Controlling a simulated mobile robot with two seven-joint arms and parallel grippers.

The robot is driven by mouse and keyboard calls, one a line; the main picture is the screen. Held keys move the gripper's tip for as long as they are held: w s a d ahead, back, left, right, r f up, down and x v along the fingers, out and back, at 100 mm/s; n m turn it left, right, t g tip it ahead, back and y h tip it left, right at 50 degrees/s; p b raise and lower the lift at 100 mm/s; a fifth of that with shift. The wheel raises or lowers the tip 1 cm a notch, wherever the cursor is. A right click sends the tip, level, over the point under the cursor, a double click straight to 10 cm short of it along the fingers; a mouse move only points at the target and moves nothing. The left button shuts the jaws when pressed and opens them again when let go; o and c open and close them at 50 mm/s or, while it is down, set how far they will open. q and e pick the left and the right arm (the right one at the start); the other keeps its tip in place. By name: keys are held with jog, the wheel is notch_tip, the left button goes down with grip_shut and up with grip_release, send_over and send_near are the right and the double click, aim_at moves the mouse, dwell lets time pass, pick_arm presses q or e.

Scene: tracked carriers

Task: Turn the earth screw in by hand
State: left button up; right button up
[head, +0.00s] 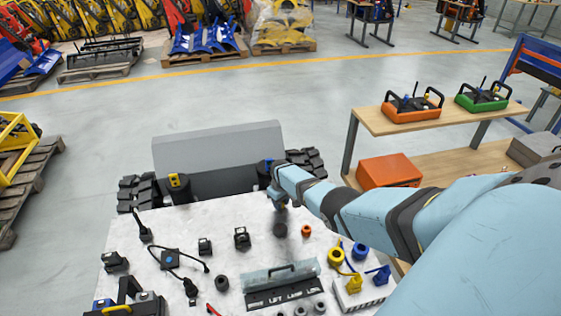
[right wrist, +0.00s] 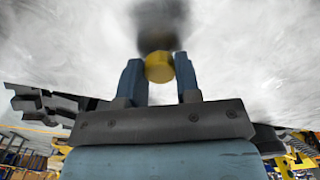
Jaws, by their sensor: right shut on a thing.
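My right gripper (head: 281,203) points down over the white worktop, near its far edge. In the right wrist view its two blue fingers (right wrist: 158,78) are shut on a piece with a yellow round end (right wrist: 159,67). A dark, blurred round body (right wrist: 160,25) lies just beyond the yellow end. I cannot tell whether they are one piece, nor whether it is the earth screw. In the head view a dark round knob (head: 280,230) shows just below the fingertips; whether it touches the worktop is unclear. My left gripper is not in view.
The worktop (head: 215,228) belongs with a tracked carrier (head: 220,140) behind it. Connectors, a cable (head: 180,270), an orange ring (head: 306,231), a clear-covered unit (head: 281,277) and yellow and blue plugs (head: 350,284) lie on it. A wooden bench (head: 372,119) stands at the right.

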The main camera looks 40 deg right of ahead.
jog(key=m, duration=0.2)
jog(key=shift+m, duration=0.3)
jog(key=m, duration=0.4)
jog(key=shift+p, duration=0.3)
jog(key=m, duration=0.3)
jog(key=m, duration=0.4)
jog(key=shift+m, duration=0.3)
jog(key=m, duration=0.5)
